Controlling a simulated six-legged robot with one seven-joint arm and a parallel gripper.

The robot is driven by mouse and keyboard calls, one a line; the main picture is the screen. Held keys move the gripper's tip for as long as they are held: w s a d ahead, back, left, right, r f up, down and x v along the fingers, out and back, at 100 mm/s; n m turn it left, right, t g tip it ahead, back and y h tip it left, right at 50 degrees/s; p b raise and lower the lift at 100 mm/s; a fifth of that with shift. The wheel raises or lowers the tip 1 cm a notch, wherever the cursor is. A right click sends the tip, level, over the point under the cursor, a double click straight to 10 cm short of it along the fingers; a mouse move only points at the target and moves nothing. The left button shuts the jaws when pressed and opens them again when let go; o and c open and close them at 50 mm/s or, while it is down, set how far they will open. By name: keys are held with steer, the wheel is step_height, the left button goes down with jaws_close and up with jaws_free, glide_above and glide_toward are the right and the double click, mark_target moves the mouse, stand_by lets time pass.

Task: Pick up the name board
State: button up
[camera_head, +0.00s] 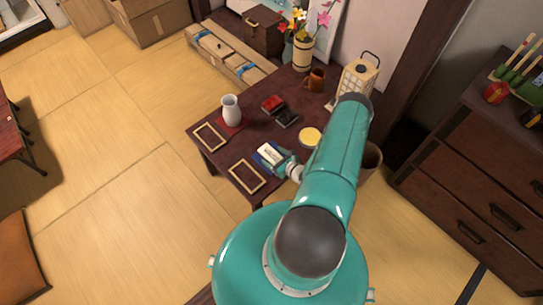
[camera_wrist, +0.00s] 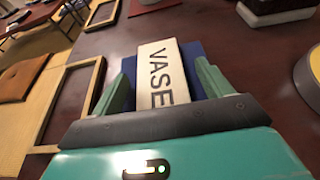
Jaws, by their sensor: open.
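The name board is a pale tablet with "VASE" in dark letters. It lies on a blue base on the dark table; in the wrist view the board (camera_wrist: 160,62) is between my gripper's two teal fingers. In the head view the board (camera_head: 270,153) is just beyond the end of my arm. My gripper (camera_wrist: 165,82) is open, with one finger on each side of the board. Gaps show beside it, and I cannot tell whether either finger touches it. The board's near end is hidden behind my gripper body. My gripper also shows small in the head view (camera_head: 287,166).
On the low dark table (camera_head: 225,155) are two framed trays (camera_head: 210,137) (camera_head: 247,176), a white vase (camera_head: 231,110), red (camera_head: 273,103) and black (camera_head: 287,117) boxes, a round yellow-topped item (camera_head: 310,136), a mug (camera_head: 315,80) and a lantern (camera_head: 357,80).

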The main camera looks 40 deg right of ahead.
steer(key=c, duration=1.1)
steer(key=shift+o, duration=0.2)
steer(key=shift+r, duration=0.15)
